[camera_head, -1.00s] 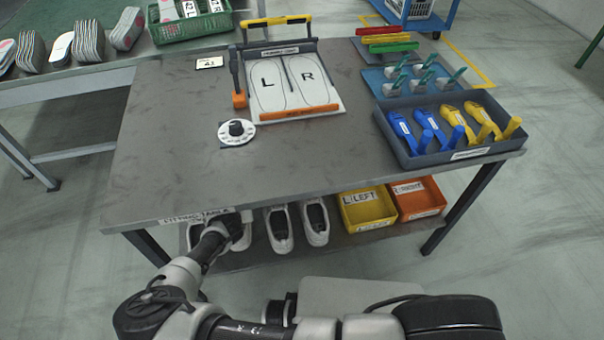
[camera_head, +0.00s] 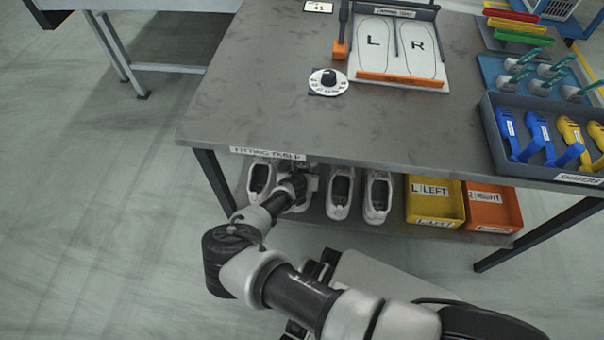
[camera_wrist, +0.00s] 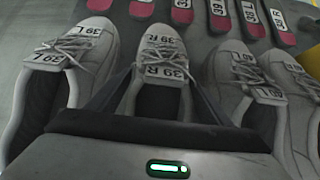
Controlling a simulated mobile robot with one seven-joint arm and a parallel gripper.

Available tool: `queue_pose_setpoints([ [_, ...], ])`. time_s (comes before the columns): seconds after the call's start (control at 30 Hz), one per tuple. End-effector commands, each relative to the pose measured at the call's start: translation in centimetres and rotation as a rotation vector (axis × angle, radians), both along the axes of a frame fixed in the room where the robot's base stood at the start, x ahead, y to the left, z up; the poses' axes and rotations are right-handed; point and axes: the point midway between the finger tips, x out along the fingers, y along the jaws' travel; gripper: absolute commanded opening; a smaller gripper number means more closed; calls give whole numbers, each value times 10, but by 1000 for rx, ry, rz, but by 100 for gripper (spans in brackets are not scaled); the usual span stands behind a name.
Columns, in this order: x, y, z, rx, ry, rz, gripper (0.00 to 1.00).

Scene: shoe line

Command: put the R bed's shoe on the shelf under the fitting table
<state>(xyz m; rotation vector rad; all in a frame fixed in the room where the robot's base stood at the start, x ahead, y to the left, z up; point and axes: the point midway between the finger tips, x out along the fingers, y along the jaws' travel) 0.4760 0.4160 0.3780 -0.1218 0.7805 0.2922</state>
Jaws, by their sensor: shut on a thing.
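The fitting table (camera_head: 270,100) has a low shelf (camera_head: 398,228) under its top. My gripper (camera_wrist: 155,95) is under the table's front edge, shut on a white shoe (camera_wrist: 160,48) labelled 39 R. The held shoe is mostly hidden behind my wrist in the head view. It is at shelf level; I cannot tell whether its sole touches the shelf. A white shoe (camera_head: 261,178) labelled 39 L in the wrist view (camera_wrist: 78,45) stands to its left. Two more white shoes (camera_head: 340,190) (camera_head: 377,196) stand to its right on the shelf.
A yellow LEFT bin (camera_head: 436,203) and an orange RIGHT bin (camera_head: 493,208) sit on the shelf's right. The L/R board (camera_head: 400,50), dial (camera_head: 328,82) and grey shaper tray (camera_head: 555,168) are on the table. Several red-and-dark labelled pieces (camera_wrist: 220,15) lie beyond the shoes.

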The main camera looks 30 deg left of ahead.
Motion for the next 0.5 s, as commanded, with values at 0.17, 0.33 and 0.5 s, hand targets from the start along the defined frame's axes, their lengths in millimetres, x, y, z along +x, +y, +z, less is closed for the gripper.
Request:
queue_pose_setpoints([
  [0.17, 1, 0, -2, 1, -2, -1, 35],
  [0.33, 1, 0, -4, 0, -2, -1, 35],
  [0.5, 1, 0, -6, 1, -1, -1, 91],
])
